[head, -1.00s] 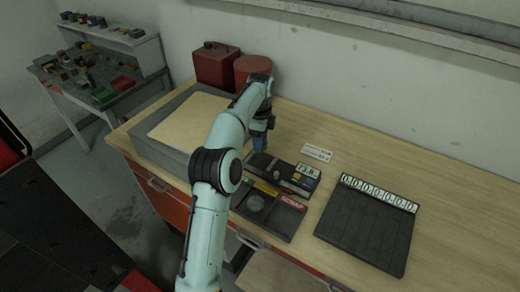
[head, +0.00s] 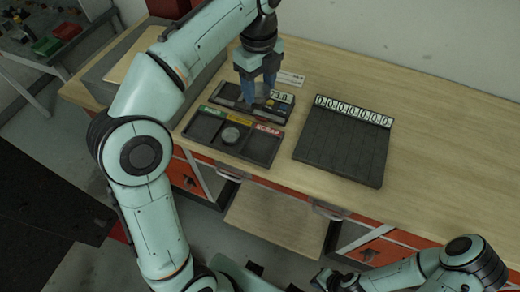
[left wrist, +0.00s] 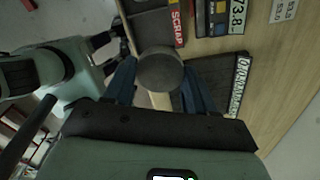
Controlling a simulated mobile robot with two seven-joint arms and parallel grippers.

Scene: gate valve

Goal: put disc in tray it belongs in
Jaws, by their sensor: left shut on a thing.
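My left gripper (head: 258,98) points down over the dark measuring device (head: 227,95), whose display shows 73.8. In the left wrist view, its blue fingers are shut on a grey round disc (left wrist: 160,70). A black three-part tray (head: 262,150) lies in front of the device, with green, yellow and red labels; the red one reads SCRAP. The tray's SCRAP label (left wrist: 177,24) also shows in the left wrist view. My right gripper (head: 325,281) is at the bottom edge, away from the table; its jaws are unclear.
A black rack (head: 340,150) with several slots and a row of number labels lies to the right of the tray. A white label card (head: 290,78) lies behind the device. The wooden tabletop (head: 440,135) is clear on the right.

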